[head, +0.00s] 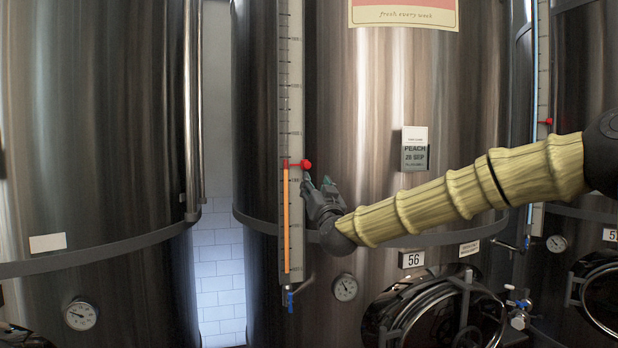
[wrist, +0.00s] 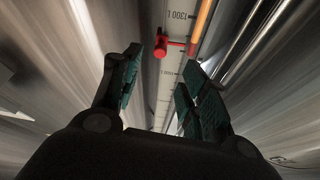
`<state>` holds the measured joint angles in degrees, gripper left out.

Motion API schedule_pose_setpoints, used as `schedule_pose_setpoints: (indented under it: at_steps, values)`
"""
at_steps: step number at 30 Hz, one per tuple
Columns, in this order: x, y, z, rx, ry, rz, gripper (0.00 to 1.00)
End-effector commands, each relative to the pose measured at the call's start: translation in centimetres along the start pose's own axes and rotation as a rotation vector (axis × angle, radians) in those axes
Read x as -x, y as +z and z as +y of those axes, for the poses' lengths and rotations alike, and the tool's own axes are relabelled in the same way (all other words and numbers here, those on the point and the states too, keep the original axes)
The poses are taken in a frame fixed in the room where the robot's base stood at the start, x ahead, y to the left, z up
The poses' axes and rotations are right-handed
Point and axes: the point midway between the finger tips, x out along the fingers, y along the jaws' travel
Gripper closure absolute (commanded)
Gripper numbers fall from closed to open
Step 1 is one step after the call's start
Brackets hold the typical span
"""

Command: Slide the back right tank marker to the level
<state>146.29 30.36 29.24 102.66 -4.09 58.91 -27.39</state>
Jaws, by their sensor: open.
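The tank marker is a red slider with a round knob (head: 306,165) on the tall gauge (head: 297,225) of the middle steel tank. An orange liquid column (head: 287,230) fills the gauge's lower part and its top is close to the marker; the exact gap is unclear. My gripper (head: 314,182) is open, just below and right of the knob. In the wrist view the red knob (wrist: 161,46) lies ahead of the gap between my open fingers (wrist: 160,68), nearer the left finger. I see no contact with it.
A second gauge with a red marker (head: 547,122) stands at the right. A small display (head: 415,149) reading PEACH, a number plate 56 (head: 412,259) and a round hatch (head: 440,312) are on the middle tank. A blue valve (head: 290,298) sits below the gauge.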

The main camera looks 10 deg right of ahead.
Motion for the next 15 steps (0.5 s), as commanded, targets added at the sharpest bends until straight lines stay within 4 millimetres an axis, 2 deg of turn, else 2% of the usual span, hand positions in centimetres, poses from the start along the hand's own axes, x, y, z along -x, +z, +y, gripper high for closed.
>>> schedule_pose_setpoints:
  at_steps: [5,15]
  values:
    - [-0.8,-0.3,0.1,-0.001,0.006,0.017,0.57]
    - [-5.8,-0.5,0.0,0.000,0.005,0.015,0.57]
